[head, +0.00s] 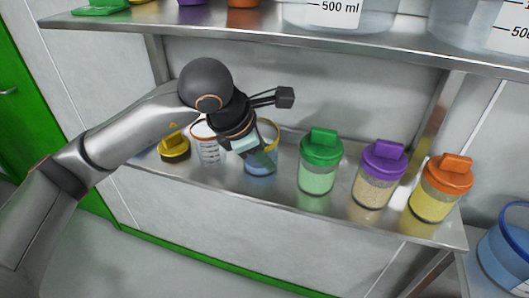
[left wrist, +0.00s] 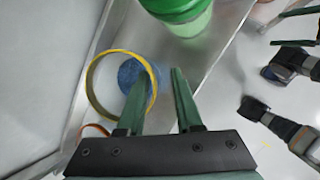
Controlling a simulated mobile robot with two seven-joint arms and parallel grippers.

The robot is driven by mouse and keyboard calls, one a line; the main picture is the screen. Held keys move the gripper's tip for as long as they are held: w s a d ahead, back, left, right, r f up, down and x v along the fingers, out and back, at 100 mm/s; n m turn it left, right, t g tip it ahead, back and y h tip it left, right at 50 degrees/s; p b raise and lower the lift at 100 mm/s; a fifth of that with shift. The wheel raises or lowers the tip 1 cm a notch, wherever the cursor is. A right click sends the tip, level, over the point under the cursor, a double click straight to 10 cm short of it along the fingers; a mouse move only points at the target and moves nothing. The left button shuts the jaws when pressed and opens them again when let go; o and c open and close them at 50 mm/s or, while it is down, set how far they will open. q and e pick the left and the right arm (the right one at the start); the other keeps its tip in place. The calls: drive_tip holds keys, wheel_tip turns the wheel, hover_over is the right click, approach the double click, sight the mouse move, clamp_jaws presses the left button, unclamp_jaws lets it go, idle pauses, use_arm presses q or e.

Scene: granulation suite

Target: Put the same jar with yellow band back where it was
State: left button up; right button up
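The jar with yellow band (head: 262,163) stands without a lid on the lower shelf, with blue contents. In the left wrist view its yellow rim (left wrist: 92,76) shows as a ring, with blue inside. My left gripper (head: 251,147) is over this jar and points down. In the left wrist view its two fingers (left wrist: 162,98) are apart, and the right side of the rim shows between them. I cannot tell whether either finger touches the jar. A yellow lid (head: 174,148) lies on the shelf to the left. My right gripper is not clearly in view.
A clear beaker with a reddish rim (head: 209,152) stands left of the jar. To the right stand jars with green (head: 320,148), purple (head: 383,160) and orange (head: 448,173) lids. The upper shelf (head: 300,40) holds large containers above. A blue tub (head: 505,250) is at lower right.

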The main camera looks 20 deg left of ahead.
use_arm(q)
drive_tip(key=shift+r+p, duration=0.15)
drive_tip(key=shift+p, duration=0.35)
drive_tip(key=v, duration=1.2)
drive_tip(key=shift+s, duration=0.15)
